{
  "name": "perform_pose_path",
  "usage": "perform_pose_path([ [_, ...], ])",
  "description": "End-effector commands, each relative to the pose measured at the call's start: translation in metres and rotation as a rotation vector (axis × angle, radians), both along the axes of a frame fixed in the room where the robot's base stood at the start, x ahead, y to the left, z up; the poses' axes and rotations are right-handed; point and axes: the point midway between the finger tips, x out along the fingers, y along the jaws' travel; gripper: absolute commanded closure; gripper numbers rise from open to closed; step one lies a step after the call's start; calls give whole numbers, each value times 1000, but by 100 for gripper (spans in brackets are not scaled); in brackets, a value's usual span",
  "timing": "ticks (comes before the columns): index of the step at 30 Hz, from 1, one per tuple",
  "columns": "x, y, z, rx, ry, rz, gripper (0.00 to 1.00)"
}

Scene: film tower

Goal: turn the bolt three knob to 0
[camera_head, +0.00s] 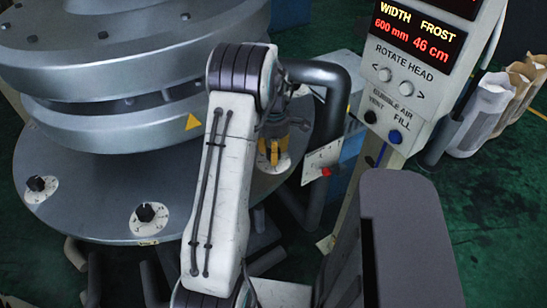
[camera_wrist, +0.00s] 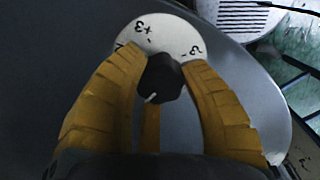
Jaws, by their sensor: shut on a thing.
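A black knob (camera_wrist: 165,75) sits on a round white dial plate (camera_wrist: 176,35) in the wrist view. A white pointer mark on the knob points to the lower left. A +3 shows at the top of the dial and another 3 at its right; the fingers hide much of the scale, including any 0. In the head view my gripper (camera_head: 273,151) is over the right dial plate (camera_head: 282,160) on the round metal flange. No bolt number is readable.
Two more black knobs on white plates, one at the left (camera_head: 37,184) and one in front (camera_head: 147,213), stand on the flange (camera_head: 90,205). A control panel (camera_head: 410,75) with lit displays and buttons is right of my arm. A dark bent pipe (camera_head: 335,90) passes close behind my gripper.

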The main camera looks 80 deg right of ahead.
Motion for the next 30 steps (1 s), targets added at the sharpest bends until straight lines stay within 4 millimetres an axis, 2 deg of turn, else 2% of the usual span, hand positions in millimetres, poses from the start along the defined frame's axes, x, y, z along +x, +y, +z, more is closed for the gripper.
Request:
perform_pose_path([
  [17,1,2,-2,8,-1,38,92],
  [18,1,2,-2,8,-1,38,57],
  [26,0,1,-1,4,-1,37,33],
  [30,0,1,-1,3,-1,37,33],
])
